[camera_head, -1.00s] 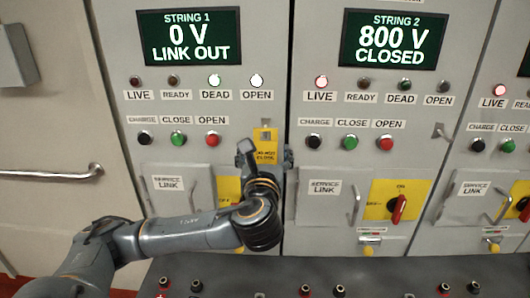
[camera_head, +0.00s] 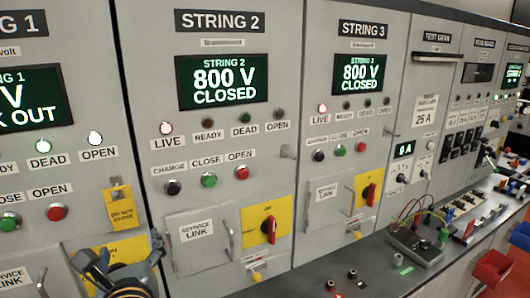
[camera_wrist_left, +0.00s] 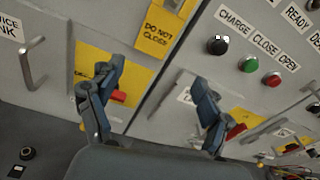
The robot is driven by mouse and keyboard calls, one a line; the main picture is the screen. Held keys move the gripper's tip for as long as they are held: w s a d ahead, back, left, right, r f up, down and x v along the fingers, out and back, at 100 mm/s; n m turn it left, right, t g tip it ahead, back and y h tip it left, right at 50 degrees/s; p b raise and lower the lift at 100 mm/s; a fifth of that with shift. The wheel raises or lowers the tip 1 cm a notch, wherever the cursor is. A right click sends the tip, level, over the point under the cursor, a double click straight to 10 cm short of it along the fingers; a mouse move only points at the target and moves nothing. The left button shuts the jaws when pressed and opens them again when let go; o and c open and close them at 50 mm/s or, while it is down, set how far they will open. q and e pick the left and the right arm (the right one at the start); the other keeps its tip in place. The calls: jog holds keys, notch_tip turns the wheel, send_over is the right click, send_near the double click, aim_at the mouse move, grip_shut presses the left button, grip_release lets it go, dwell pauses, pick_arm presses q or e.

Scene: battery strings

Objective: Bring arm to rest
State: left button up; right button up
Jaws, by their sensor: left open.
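My left gripper (camera_head: 125,264) is at the lower left of the head view, in front of the String 1 cabinet and below the yellow "do not close" tag (camera_head: 122,208). Most of its arm is out of the frame. In the left wrist view the two fingers of the gripper (camera_wrist_left: 160,82) stand wide apart with nothing between them. The String 1 yellow switch plate (camera_wrist_left: 90,62) with a red handle (camera_wrist_left: 118,96) shows behind the left finger. I cannot tell the exact gap to the panel. My right gripper is in neither view.
The String 2 cabinet (camera_head: 222,135) has a red rotary handle (camera_head: 269,229) and a service link door handle (camera_head: 231,240) sticking out. String 3 (camera_head: 345,150) is beside it. A bench (camera_head: 330,270) below carries a grey device (camera_head: 415,244) with leads.

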pick_arm(q)
jog(key=s+d+f+n+g+h, duration=0.3)
jog(key=f+n, duration=0.2)
jog(key=f, duration=0.4)
jog(key=s+d+f+n+g+h, duration=0.25)
jog(key=f+n, duration=0.35)
jog(key=f, duration=0.3)
jog(key=s+d+f+n+g+h, duration=0.25)
jog(key=s+f+n+g, duration=0.35)
jog(key=s+f+n, duration=0.85)
jog(key=s+f+b, duration=0.3)
jog(key=f+b, duration=0.1)
jog(key=f, duration=2.7)
jog(key=s+a+f+g+b, duration=0.2)
jog(key=s+a+f+b, duration=0.1)
jog(key=s+f, duration=1.3)
notch_tip(320, 180, down, 2)
jog(key=shift+s+f, duration=0.2)
jog(key=shift+s, duration=0.1)
